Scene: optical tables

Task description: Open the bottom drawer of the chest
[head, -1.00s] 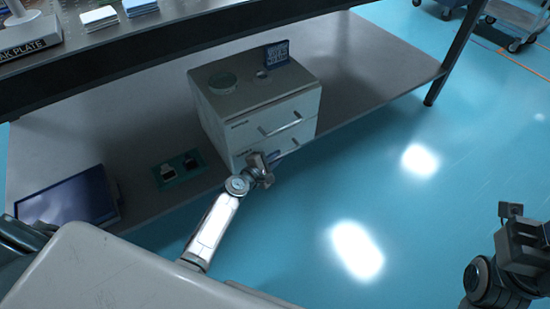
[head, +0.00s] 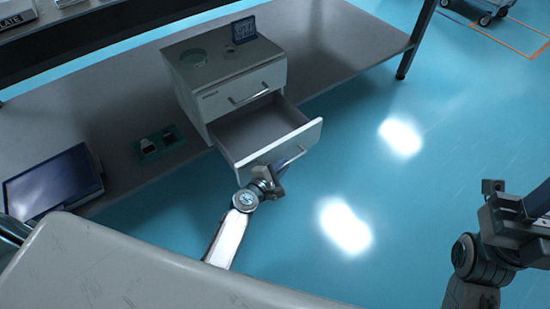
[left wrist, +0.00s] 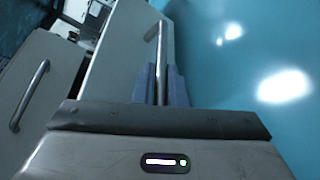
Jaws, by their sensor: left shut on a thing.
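The chest (head: 196,108) is a small white two-drawer unit on the lower shelf. Its bottom drawer (head: 252,133) is pulled well out and its inside looks empty. The top drawer (head: 245,88) is closed. My left gripper (head: 275,174) is at the bottom drawer's front, shut on the bar handle (head: 292,160). In the left wrist view the handle (left wrist: 161,60) runs between the two fingers (left wrist: 162,86), and the top drawer's handle (left wrist: 30,95) shows at left. My right gripper (head: 530,215) is at the right edge, away from the chest; its fingers are not clear.
A dark blue screen or panel (head: 54,181) and a green tray (head: 159,144) lie on the shelf (head: 345,50). The blue floor (head: 400,220) in front is clear.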

